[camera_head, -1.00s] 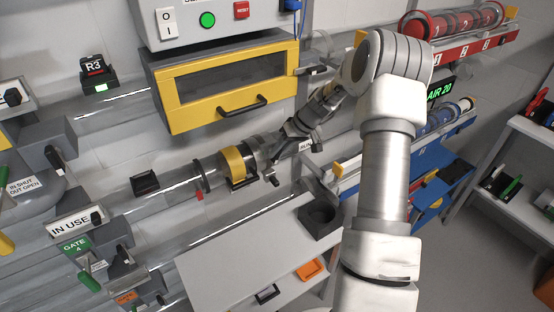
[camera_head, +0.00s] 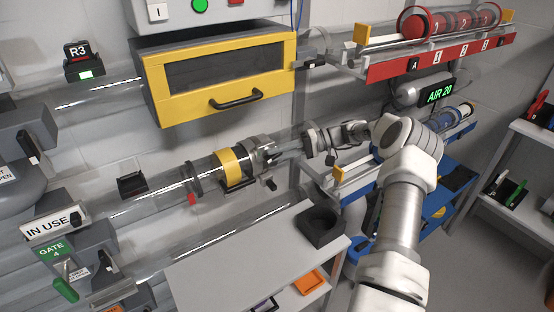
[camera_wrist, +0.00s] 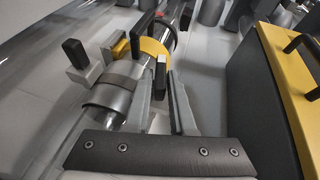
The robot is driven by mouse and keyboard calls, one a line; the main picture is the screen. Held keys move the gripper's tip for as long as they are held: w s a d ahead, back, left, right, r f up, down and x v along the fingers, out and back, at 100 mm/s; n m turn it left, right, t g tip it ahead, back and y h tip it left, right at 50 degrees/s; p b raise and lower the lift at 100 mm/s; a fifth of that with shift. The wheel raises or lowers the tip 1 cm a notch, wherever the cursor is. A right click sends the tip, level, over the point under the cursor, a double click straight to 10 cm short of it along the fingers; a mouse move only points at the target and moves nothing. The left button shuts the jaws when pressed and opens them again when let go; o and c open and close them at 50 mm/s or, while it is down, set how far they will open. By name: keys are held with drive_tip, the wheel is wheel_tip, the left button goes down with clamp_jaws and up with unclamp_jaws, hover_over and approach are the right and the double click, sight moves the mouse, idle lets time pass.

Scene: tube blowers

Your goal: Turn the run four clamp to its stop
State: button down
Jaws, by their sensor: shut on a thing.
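The run four clamp (camera_head: 258,152) is a grey metal collar on the clear tube, just right of a yellow band (camera_head: 232,167). In the wrist view the clamp (camera_wrist: 112,92) shows as a silver collar, with the yellow band (camera_wrist: 152,50) beyond it. In the head view my gripper (camera_head: 277,154) reaches the clamp from the right. The clamp's turn angle is hard to read.
A yellow-framed cabinet (camera_head: 222,42) hangs above the tube, and its side is close on the right in the wrist view (camera_wrist: 255,85). The Gate 4 block (camera_head: 55,250) is at lower left.

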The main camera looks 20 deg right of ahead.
drive_tip(key=shift+f+m+y+b, duration=0.25)
drive_tip(key=shift+m+y+b, duration=0.15)
drive_tip(key=shift+y+b, duration=0.7)
drive_tip(key=shift+r+y, duration=0.1)
drive_tip(key=shift+y, duration=0.2)
drive_tip(key=c, duration=0.9)
unclamp_jaws()
drive_tip(key=shift+o, duration=0.2)
drive_tip(key=shift+d, duration=0.1)
